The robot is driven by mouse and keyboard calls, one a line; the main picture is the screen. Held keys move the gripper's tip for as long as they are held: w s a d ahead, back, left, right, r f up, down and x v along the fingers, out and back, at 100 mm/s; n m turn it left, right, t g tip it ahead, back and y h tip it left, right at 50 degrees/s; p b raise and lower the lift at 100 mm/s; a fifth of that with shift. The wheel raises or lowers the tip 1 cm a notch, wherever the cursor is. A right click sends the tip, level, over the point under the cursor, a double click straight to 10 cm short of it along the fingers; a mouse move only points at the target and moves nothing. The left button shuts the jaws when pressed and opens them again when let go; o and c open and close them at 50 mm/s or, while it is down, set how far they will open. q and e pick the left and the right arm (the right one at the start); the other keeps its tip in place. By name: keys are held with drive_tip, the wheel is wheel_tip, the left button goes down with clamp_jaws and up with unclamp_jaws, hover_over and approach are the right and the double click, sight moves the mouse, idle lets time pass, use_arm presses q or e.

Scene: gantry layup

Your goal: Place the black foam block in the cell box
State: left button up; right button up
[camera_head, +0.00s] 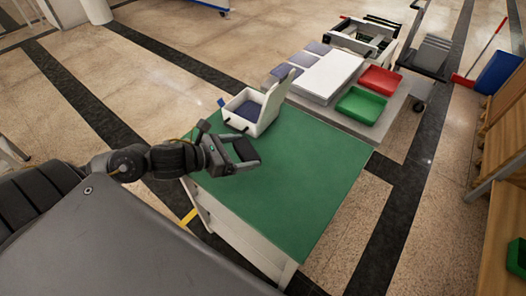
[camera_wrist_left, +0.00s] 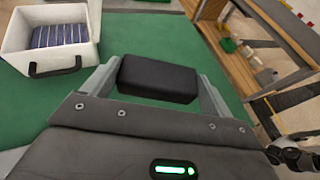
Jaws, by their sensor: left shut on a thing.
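The black foam block (camera_head: 244,149) is between the fingers of my left gripper (camera_head: 246,155), which is shut on it. In the left wrist view the block (camera_wrist_left: 158,79) spans the gap between both fingers (camera_wrist_left: 160,85). The gripper holds it over the green table top, at the table's left side. The white cell box (camera_head: 256,110) stands open behind the gripper, with its lid raised. In the left wrist view the box (camera_wrist_left: 87,55) is at the upper left, apart from the block, with a dark striped blue panel (camera_wrist_left: 60,35) inside. My right gripper is in neither view.
The green table (camera_head: 290,200) is bare in front and to the right. Behind it a grey surface holds a white flat case (camera_head: 326,76), a red bin (camera_head: 380,80) and a green bin (camera_head: 361,104). Wooden shelving (camera_head: 500,180) stands at the far right.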

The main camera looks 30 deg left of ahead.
sight(249, 142)
use_arm(q)
drive_tip(key=w, duration=0.2)
drive_tip(key=w+f+p, duration=0.1)
drive_tip(key=w, duration=0.2)
drive_tip(key=shift+a+f, duration=0.15)
drive_tip(key=shift+f, duration=0.05)
drive_tip(key=w+f, duration=0.2)
drive_tip(key=w+f+p, duration=0.1)
drive_tip(key=w+f, duration=0.1)
drive_tip(key=f, duration=0.1)
drive_tip(key=shift+w+f, duration=0.3)
drive_tip(key=shift+w+f+p, duration=0.35)
drive_tip(key=shift+w+f, duration=0.15)
drive_tip(key=shift+f, duration=0.15)
wheel_tip(249, 142, down, 2)
drive_tip(key=shift+a+f+p, duration=0.1)
drive_tip(key=shift+p, duration=0.55)
drive_tip(key=shift+f, duration=0.4)
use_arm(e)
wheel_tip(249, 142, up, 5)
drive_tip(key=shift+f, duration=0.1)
use_arm(q)
drive_tip(key=shift+f, duration=0.1)
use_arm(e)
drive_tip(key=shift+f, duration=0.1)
use_arm(q)
drive_tip(key=o, duration=0.5)
drive_tip(key=shift+f+b, duration=0.1)
drive_tip(key=shift+b, duration=0.2)
drive_tip(key=o, duration=0.3)
